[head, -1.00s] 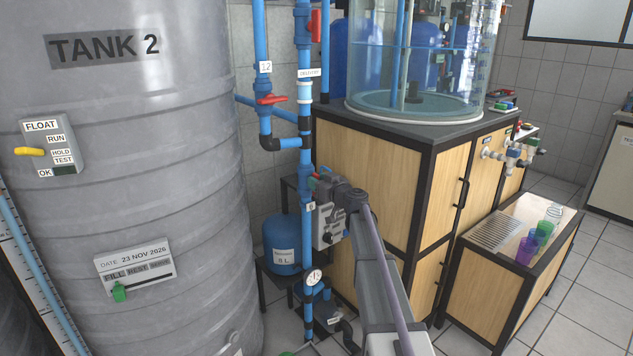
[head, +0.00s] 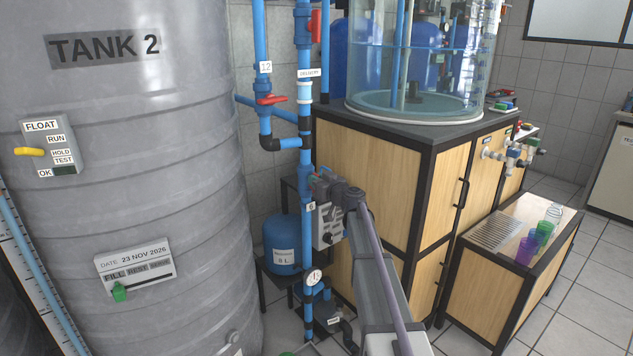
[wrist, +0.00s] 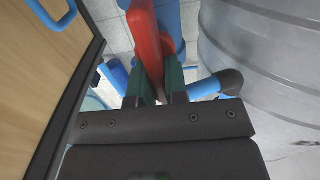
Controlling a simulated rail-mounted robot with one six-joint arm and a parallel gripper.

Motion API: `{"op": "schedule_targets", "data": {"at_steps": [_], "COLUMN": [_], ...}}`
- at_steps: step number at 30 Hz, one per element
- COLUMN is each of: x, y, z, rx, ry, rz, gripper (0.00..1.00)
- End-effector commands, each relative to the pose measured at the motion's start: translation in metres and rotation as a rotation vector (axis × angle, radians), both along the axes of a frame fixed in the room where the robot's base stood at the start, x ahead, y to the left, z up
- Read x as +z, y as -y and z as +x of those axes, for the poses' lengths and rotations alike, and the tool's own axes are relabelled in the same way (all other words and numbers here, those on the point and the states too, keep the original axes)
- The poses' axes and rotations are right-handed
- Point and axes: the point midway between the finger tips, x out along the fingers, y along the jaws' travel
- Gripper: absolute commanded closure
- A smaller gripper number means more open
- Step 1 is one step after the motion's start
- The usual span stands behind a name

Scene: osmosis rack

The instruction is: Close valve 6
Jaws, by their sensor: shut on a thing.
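Valve 6 is on the blue vertical pipe between Tank 2 and the wooden cabinet, marked by a small "6" label (head: 311,206). In the wrist view its red handle (wrist: 147,40) runs down between the two dark green fingertips of my gripper (wrist: 156,84). My gripper is shut on this handle. In the head view my gripper (head: 318,176) is at the pipe, just above the label. My wrist hides most of the valve there, so the handle's exact angle is hard to tell.
Tank 2 (head: 190,160) stands close on the left and the wooden cabinet (head: 370,180) close on the right. Another red-handled valve (head: 270,99), tagged 12, sits higher up. A pressure gauge (head: 314,277) and a blue vessel (head: 282,240) are below.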

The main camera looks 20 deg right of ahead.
Motion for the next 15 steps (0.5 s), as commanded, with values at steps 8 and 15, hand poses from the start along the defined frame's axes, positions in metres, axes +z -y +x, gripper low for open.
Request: {"op": "schedule_targets", "data": {"at_steps": [8, 15], "x": [-0.0004, -0.0012], "y": [0.0017, 0.0049], "z": [0.0004, 0.0013], "rx": [0.0, 0.001], "ry": [-0.018, -0.062], "rz": [0.062, 0.213], "gripper": [1.0, 1.0]}}
